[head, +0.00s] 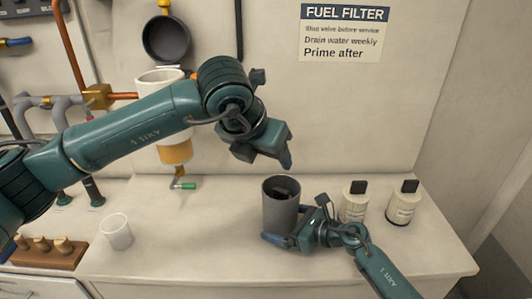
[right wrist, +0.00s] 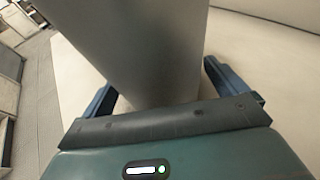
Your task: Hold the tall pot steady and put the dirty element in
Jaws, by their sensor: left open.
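The tall pot (head: 281,212) is a grey cylinder standing upright on the white counter. A dark piece (head: 284,190), apparently the dirty element, shows inside its mouth; its lower part is hidden by the pot wall. My left gripper (head: 286,161) is above the pot, pointing down, open with nothing seen in it. My right gripper (head: 290,238) is low at the pot's front right.
Two white bottles with black caps (head: 355,204) (head: 403,205) stand right of the pot, close to my right gripper. A clear cup (head: 116,232) and a wooden block with fittings (head: 48,250) are at left. A wall-mounted filter housing (head: 176,153) hangs behind my left arm.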

